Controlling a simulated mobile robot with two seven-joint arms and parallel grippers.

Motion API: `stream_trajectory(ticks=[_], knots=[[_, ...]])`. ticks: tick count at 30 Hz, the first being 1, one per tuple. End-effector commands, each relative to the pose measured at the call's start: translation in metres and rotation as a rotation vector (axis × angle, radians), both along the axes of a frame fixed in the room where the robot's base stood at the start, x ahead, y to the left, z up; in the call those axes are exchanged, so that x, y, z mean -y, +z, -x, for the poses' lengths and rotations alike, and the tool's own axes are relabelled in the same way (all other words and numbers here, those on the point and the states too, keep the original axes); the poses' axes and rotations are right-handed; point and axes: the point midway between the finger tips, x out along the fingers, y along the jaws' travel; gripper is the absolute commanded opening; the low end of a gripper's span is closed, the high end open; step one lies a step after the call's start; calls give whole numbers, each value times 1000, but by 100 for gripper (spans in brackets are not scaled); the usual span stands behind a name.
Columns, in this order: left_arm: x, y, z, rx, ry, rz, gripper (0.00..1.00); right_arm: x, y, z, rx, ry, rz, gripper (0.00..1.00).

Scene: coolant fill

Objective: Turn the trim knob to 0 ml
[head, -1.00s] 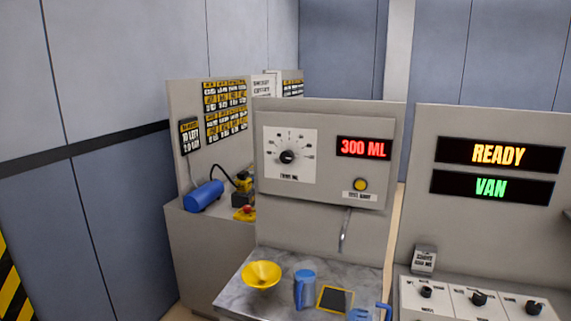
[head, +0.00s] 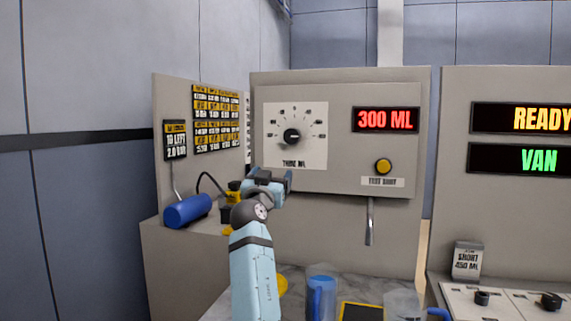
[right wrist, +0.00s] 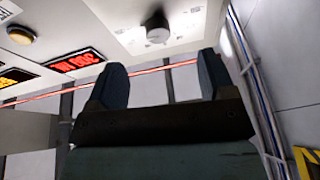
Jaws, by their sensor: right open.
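The trim knob (head: 292,136) is a black round knob in the middle of a white dial plate (head: 313,155) on the grey dispenser panel. Its exact pointer direction is too small to read. The red display (head: 386,119) to its right reads 300 ML. My right gripper (head: 270,177) is below and slightly left of the knob, apart from it. In the right wrist view the gripper (right wrist: 160,80) is open and empty, with the knob (right wrist: 157,28) beyond and above the gap between its fingers. My left gripper is not in view.
A yellow button (head: 383,166) and a metal spout (head: 369,222) are right of the dial. A blue cylinder (head: 187,211) lies at left. A blue jug (head: 321,297) stands on the counter; my arm partly hides a yellow funnel (head: 282,285). The space before the dial is clear.

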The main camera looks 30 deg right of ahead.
Motion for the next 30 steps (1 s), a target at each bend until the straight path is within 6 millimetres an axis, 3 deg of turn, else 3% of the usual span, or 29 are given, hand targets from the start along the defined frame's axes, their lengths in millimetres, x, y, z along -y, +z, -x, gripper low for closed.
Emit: stream_trajectory(ticks=[1,4,11,24,30], knots=[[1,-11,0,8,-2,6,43,1,8,2,33,-18,-10,76],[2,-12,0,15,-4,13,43,4,28,6,69,-46,-21,76],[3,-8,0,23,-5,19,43,14,46,2,85,-62,-24,76],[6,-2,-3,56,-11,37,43,79,78,-47,84,-60,-23,76],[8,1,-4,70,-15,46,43,100,88,-63,83,-60,-23,76]])
